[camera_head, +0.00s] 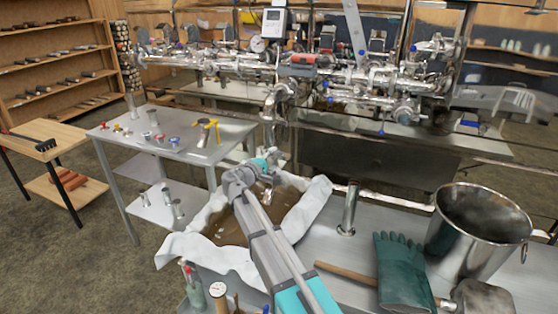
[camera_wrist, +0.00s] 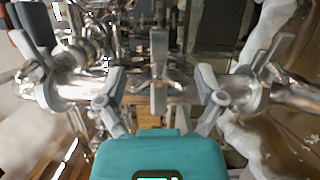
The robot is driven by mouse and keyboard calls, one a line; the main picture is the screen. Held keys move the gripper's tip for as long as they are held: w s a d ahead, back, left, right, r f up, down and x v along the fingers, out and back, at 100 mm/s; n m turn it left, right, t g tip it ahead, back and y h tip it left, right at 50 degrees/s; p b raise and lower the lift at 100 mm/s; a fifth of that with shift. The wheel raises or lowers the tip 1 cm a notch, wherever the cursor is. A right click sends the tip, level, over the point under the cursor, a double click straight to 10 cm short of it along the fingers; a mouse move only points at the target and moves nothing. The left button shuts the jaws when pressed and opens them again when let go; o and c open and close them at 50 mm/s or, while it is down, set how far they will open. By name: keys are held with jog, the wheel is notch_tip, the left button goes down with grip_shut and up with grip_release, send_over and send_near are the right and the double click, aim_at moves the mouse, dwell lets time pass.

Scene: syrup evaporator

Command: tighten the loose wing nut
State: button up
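In the wrist view, my gripper (camera_wrist: 160,90) has its two grey fingers spread apart, with nothing held between them. A grey upright wing-like piece (camera_wrist: 158,72) shows between the fingers, in front of shiny metal pipe; I cannot tell its distance from them. A left clamp with grey wings (camera_wrist: 40,60) and a right clamp with grey wings (camera_wrist: 262,65) sit around the pipe on either side. Which wing nut is loose cannot be told. In the head view, my gripper (camera_head: 268,182) is by the pipework above a cloth-lined pan; its fingers are small and partly hidden.
The cloth-lined pan (camera_head: 300,195) of brown liquid lies under my arm. A metal bucket (camera_head: 470,235), green gloves (camera_head: 400,270) and a wooden-handled tool (camera_head: 345,272) are on the right bench. A grey table (camera_head: 190,150) with small fittings stands left. Pipework (camera_head: 350,75) crosses the back.

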jog(key=shift+a, duration=0.1)
dwell(0.4)
jog(key=v, duration=1.2)
dwell(2.3)
